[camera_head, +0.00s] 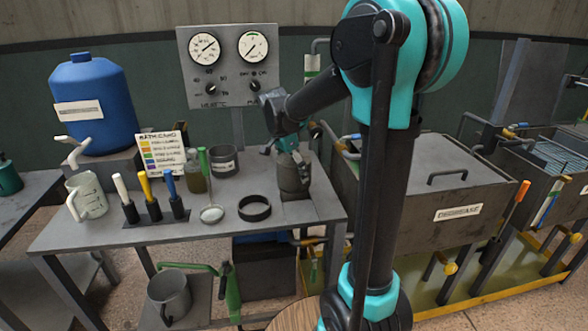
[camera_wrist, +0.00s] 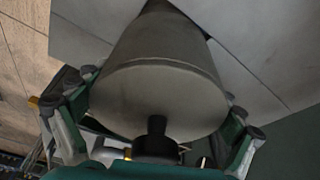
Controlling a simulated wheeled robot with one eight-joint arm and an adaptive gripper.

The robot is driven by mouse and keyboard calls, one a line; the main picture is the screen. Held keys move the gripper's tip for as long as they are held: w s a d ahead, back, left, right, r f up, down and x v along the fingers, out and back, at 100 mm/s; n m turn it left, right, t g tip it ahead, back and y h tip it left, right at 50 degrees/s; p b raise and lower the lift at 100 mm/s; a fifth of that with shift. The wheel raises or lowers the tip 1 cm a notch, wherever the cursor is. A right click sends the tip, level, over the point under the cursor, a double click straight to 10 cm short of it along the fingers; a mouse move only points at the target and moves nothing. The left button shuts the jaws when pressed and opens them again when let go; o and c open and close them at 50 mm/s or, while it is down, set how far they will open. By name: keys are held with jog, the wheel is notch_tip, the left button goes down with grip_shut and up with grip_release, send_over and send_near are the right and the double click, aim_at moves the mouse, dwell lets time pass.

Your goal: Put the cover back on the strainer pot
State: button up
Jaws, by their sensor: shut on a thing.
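The strainer pot (camera_head: 294,181) is a dark grey metal vessel standing upright at the right end of the grey table. In the wrist view its body (camera_wrist: 155,45) narrows away behind the round grey cover (camera_wrist: 155,90), which has a black knob at its centre. The cover lies across the pot's mouth, with its rim against the body; I cannot tell whether it is fully seated. My gripper (camera_head: 290,152) is directly above the pot. In the wrist view its fingers (camera_wrist: 160,98) flank the cover on both sides, closed on it.
A dark ring (camera_head: 254,208) and a small strainer (camera_head: 211,213) lie left of the pot. A grey mug (camera_head: 223,161) and a bottle (camera_head: 195,172) stand behind. A gauge panel (camera_head: 230,65) rises at the back. A covered tank (camera_head: 430,190) stands close on the right.

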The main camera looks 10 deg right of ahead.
aim_at(288, 160)
jog(key=shift+f, duration=1.85)
jog(key=o, duration=1.1)
jog(key=shift+r, duration=0.1)
jog(key=v, duration=1.1)
jog(key=shift+a+r, duration=0.1)
jog(key=shift+r, duration=0.25)
jog(key=shift+s, duration=0.1)
